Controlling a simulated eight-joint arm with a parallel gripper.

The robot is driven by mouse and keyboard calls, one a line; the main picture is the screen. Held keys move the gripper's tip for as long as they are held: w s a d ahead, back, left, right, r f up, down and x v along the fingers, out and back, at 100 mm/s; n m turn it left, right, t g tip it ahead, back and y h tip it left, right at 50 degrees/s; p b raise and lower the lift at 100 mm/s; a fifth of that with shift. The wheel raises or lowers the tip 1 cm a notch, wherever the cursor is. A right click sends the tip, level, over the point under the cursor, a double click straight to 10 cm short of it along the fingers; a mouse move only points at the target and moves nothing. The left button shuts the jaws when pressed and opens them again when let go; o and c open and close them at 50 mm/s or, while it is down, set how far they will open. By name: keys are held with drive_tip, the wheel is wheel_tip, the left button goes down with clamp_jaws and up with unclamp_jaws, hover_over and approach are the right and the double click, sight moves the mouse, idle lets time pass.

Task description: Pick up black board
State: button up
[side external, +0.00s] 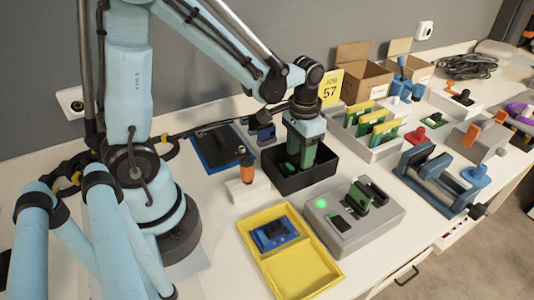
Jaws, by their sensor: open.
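My gripper (300,157) points down into a black open bin (300,181) at the centre. Green and dark pieces show around its fingertips, and I cannot tell fingers from bin contents there. It is open, and no held thing can be made out. A flat black piece (216,143) lies on a blue mat behind and left of the bin. Small black pieces (341,222) also sit on the grey fixture in front, beside an upright green board (358,197). I cannot tell which of these is the black board; the bin's floor is mostly hidden.
A yellow tray (305,272) holding a blue board (274,234) stands in front. An orange-handled tool (246,166) stands left of the bin. A white rack of green and yellow boards (378,134) and a blue rack (437,178) crowd the right.

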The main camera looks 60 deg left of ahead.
drive_tip(key=shift+f, duration=0.2)
clamp_jaws()
drive_tip(key=shift+r, duration=0.1)
idle(0.4)
drive_tip(key=shift+r, duration=0.5)
drive_tip(key=r, duration=0.3)
drive_tip(key=shift+s+d+r, duration=0.15)
drive_tip(key=shift+d, duration=0.1)
drive_tip(key=s+d+r, duration=0.5)
drive_tip(key=d+r, duration=0.1)
drive_tip(key=d, duration=0.4)
drive_tip(key=shift+r, duration=0.25)
